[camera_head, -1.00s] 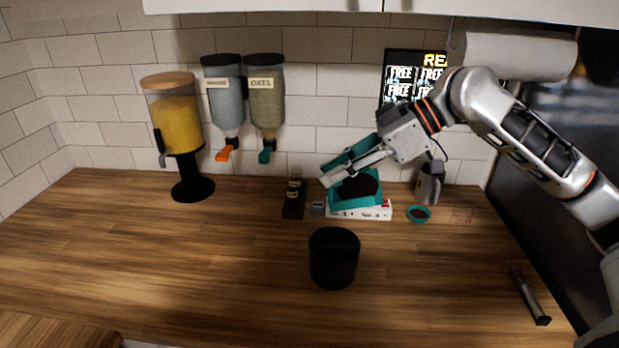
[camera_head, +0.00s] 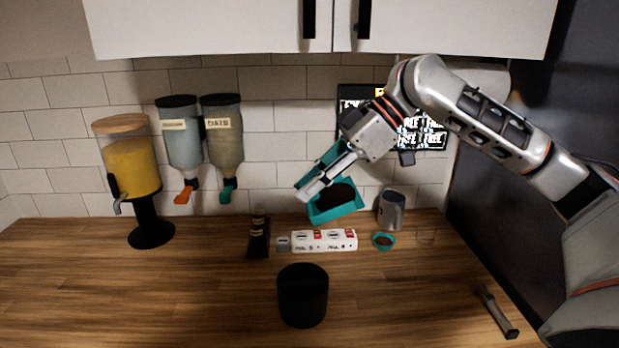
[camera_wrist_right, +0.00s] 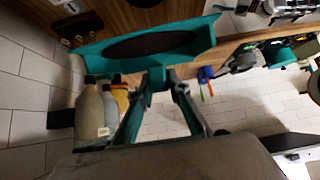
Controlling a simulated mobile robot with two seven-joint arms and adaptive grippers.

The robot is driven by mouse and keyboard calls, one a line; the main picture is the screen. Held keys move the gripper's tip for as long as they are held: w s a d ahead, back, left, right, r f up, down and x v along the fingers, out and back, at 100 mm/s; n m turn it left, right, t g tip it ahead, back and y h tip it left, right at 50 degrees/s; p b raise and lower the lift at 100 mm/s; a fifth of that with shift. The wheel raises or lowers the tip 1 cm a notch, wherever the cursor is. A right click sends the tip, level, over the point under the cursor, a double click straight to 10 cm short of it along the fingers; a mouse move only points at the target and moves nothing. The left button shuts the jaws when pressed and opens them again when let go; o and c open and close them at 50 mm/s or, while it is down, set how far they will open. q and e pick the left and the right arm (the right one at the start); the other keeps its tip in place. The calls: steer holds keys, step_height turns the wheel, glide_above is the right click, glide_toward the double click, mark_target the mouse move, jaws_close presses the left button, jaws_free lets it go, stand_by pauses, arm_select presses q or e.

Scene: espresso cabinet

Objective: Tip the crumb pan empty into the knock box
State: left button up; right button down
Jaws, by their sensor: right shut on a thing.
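The teal crumb pan (camera_head: 346,211) holds a dark mass of crumbs and hangs above the back of the counter in the head view. My right gripper (camera_head: 318,186) is shut on its edge. In the right wrist view the pan (camera_wrist_right: 203,42) lies across the top, with the fingers of my gripper (camera_wrist_right: 158,82) at its near side. The black round container, which looks like the knock box (camera_head: 302,296), stands upright on the counter in front of the pan and lower, apart from it. My left gripper is not in view.
A white power strip (camera_head: 325,241) lies below the pan. A small teal bowl (camera_head: 384,241) and a metal pitcher (camera_head: 391,210) stand to its right, a dark bottle holder (camera_head: 258,238) to its left. A dark-handled tool (camera_head: 497,312) lies at the right edge. The front left counter is clear.

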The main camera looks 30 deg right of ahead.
mark_target(308, 203)
steer(key=shift+g+h, duration=0.3)
steer(key=shift+h, duration=0.3)
steer(key=shift+w+a+f, duration=0.1)
steer(key=shift+a+f, duration=0.1)
steer(key=shift+f, duration=1.8)
steer(key=shift+w+a+f+g+h, duration=0.1)
steer(key=shift+f+g+h, duration=0.1)
steer(key=shift+f+h, duration=0.6)
steer(key=shift+a+f+g+h, duration=0.1)
steer(key=shift+f+g+h, duration=0.15)
steer(key=shift+f, duration=1.05)
steer(key=shift+f, duration=0.1)
